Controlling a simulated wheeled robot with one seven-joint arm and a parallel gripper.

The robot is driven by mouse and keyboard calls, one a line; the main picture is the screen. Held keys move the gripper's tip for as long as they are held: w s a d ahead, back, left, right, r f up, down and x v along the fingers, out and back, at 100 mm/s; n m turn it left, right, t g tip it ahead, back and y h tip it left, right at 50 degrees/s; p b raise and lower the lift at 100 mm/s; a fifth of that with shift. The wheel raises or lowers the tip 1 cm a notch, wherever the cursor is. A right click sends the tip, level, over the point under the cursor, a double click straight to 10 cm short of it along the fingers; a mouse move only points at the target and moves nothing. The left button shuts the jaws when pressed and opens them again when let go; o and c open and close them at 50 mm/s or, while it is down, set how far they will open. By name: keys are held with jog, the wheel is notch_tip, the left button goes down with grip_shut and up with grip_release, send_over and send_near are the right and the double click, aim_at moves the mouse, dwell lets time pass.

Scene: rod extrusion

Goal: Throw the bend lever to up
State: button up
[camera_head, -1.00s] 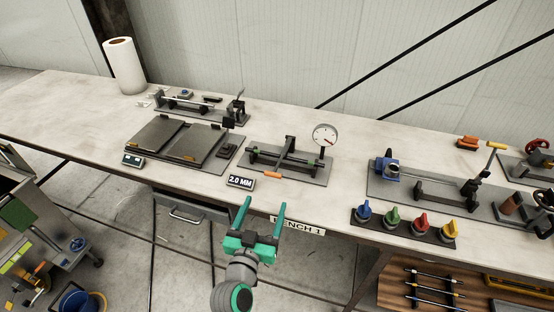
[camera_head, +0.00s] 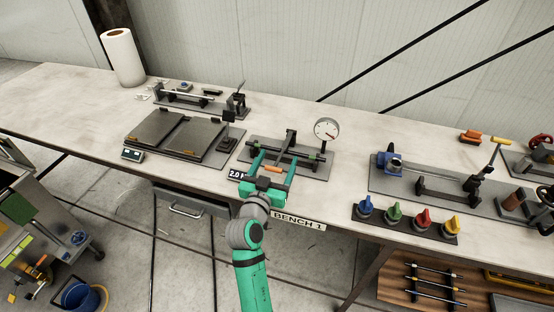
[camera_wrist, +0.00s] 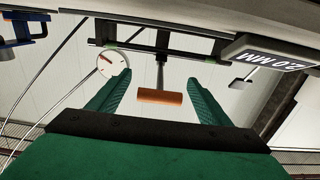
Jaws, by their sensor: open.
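The bend lever, a dark bar with an orange grip (camera_head: 273,169), belongs to the fixture on the grey plate (camera_head: 312,172) at the bench's middle. The grip hangs toward the bench's front edge, low. In the wrist view the orange grip (camera_wrist: 159,97) lies crosswise between my two green fingers, with a gap on each side. My gripper (camera_head: 272,165) is open around the grip in the head view and its fingers do not touch it in the wrist view. The dial gauge (camera_head: 327,129) stands behind the fixture and also shows in the wrist view (camera_wrist: 112,62).
The "2.0 MM" sign (camera_head: 236,175) sits close to the left finger. A flat dark plate fixture (camera_head: 180,137) is to the left. Coloured knobs (camera_head: 408,219) and a blue-clamped fixture (camera_head: 390,163) are to the right. The bench front (camera_head: 299,222) runs below my gripper.

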jog(key=shift+w+d, duration=0.15)
jog(key=shift+w, duration=0.2)
jog(key=c, duration=1.5)
jog(key=shift+d+r, duration=0.1)
